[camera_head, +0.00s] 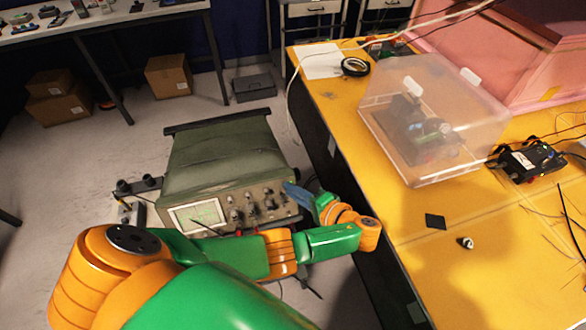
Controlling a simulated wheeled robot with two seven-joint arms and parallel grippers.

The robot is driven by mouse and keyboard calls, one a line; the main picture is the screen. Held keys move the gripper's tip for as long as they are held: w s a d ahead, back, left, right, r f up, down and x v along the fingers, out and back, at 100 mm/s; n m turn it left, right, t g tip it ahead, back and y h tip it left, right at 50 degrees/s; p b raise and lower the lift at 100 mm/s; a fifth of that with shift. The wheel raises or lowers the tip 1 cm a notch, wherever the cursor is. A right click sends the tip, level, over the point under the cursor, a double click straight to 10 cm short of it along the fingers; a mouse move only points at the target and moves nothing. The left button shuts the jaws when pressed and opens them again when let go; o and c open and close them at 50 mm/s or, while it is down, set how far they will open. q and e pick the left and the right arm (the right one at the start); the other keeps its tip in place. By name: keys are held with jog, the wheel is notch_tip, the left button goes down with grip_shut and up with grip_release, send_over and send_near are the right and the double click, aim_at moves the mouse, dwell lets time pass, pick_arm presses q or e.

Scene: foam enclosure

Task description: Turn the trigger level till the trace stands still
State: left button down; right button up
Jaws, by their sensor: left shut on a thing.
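A green-grey oscilloscope (222,165) stands left of the yellow table, its front panel facing me. Its small screen (198,215) is lit pale green at the panel's left; the trace is too small to tell whether it moves. Several dark knobs (252,207) sit right of the screen. My left gripper (289,189) is at the right end of the panel, shut on what appears to be a knob there. Its fingers hide that knob, so I cannot tell it is the trigger level. My left forearm crosses just below the panel. My right gripper is not in view.
The yellow table (400,215) stands close to my left wrist. On it are a clear plastic box (430,125), a black device with cables (527,160), and a black tape roll (355,66). Cardboard boxes (168,76) lie on the floor behind.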

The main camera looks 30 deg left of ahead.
pick_arm(q)
jog(key=shift+m, duration=0.5)
jog(key=c, duration=0.8)
grip_release()
jog(key=shift+f, duration=0.1)
jog(key=shift+c, duration=0.2)
